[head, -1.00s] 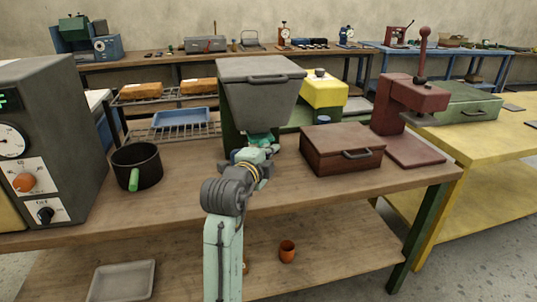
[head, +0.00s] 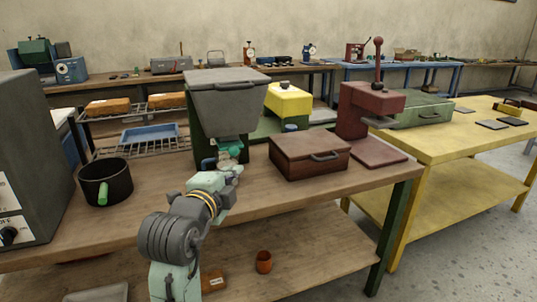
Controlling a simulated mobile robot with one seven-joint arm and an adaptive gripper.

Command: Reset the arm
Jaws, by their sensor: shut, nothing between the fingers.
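My arm (head: 185,225) reaches up from the bottom of the head view over the front edge of the wooden workbench (head: 330,198). My gripper (head: 208,163) is at the arm's far end, just in front of the green machine with the grey lid (head: 227,100). The fingers are small and partly hidden by the wrist, but they look shut and empty. I cannot tell whether they touch the machine.
A black pot (head: 106,183) with a green handle stands left of my arm. A brown case (head: 308,155) and a red press (head: 366,110) stand to the right. An orange cup (head: 264,262) is on the lower shelf. A yellow table (head: 455,140) adjoins at right.

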